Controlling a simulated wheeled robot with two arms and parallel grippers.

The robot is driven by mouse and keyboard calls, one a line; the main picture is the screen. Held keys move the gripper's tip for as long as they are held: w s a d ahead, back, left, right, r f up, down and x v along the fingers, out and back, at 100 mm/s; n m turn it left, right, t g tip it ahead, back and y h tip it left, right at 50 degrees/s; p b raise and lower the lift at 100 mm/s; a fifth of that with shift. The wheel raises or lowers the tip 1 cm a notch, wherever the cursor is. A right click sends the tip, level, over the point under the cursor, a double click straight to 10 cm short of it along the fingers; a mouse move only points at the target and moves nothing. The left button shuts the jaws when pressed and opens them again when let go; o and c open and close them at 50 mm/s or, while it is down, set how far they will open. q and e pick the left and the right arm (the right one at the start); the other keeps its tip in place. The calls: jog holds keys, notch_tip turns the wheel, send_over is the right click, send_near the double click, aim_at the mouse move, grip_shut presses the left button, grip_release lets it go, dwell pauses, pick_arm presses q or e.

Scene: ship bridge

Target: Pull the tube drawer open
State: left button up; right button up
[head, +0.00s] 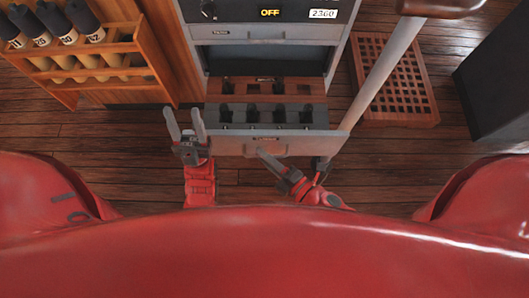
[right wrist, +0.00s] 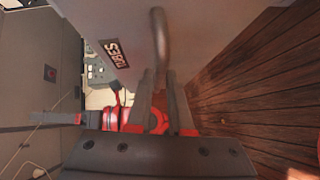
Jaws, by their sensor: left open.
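The tube drawer (head: 222,147) stands pulled out from the grey console, its inside showing from above. In the right wrist view its front carries a "TUBES" label (right wrist: 114,53) and a bar handle (right wrist: 158,35). My right gripper (head: 265,156) is at the drawer front in the head view. In the right wrist view its fingers (right wrist: 161,85) lie on both sides of the handle's end, close against it. My left gripper (head: 186,124) is open and empty, just left of the drawer's front corner.
The drawer holds a brown slotted rack (head: 290,87) and a grey slotted block (head: 265,114). A shut upper drawer (head: 265,33) is above. A wooden bottle rack (head: 95,50) stands left. A pale rail (head: 378,82), a wooden grating (head: 398,85) and a dark box (head: 500,75) are right.

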jog(key=shift+o, duration=0.2)
jog(key=shift+s, duration=0.1)
jog(key=p+v, duration=0.7)
jog(key=v, duration=1)
jog(key=shift+s+d, duration=0.15)
jog(key=shift+s, duration=0.05)
